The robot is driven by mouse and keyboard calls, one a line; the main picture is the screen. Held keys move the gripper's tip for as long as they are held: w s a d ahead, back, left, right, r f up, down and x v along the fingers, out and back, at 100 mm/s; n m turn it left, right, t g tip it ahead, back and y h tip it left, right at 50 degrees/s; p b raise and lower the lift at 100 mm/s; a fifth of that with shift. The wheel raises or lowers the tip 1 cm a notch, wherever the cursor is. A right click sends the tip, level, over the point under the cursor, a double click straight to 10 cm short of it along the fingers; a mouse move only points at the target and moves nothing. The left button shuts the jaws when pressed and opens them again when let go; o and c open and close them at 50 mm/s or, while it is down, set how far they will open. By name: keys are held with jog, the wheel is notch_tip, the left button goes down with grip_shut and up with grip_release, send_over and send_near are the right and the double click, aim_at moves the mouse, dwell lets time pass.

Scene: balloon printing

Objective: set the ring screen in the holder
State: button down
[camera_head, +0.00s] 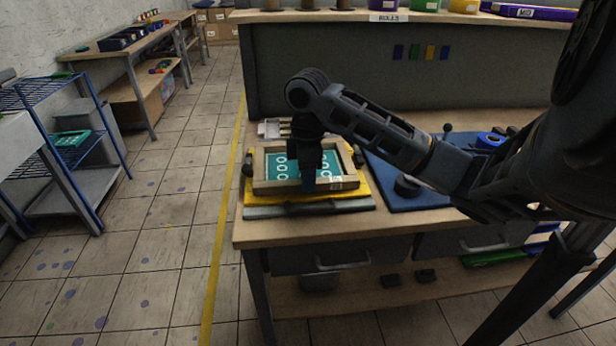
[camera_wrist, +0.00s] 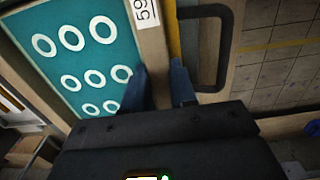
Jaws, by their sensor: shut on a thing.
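The ring screen (camera_head: 275,186) has a pale wooden frame around a teal panel with white rings. It lies roughly flat over the yellow holder (camera_head: 366,190) on the workbench; I cannot tell whether it rests fully on it. My gripper (camera_head: 309,184) reaches down over the screen's near side. In the wrist view, my gripper (camera_wrist: 161,84) is shut on the frame rail of the ring screen (camera_wrist: 152,45), beside a white label. One blue finger is over the teal panel, the other outside the rail. A dark handle (camera_wrist: 226,50) stands just beyond that rail.
A blue mat (camera_head: 400,190) with a round black item (camera_head: 407,185) lies right of the holder. A blue tape roll (camera_head: 490,140) sits farther back. A blue wire rack (camera_head: 70,150) stands at left. The bench's front left corner is clear.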

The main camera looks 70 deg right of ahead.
jog(key=shift+f, duration=0.3)
jog(key=c, duration=0.9)
grip_release()
jog(key=shift+r, duration=0.1)
notch_tip(320, 180, up, 13)
jog(key=p, duration=0.1)
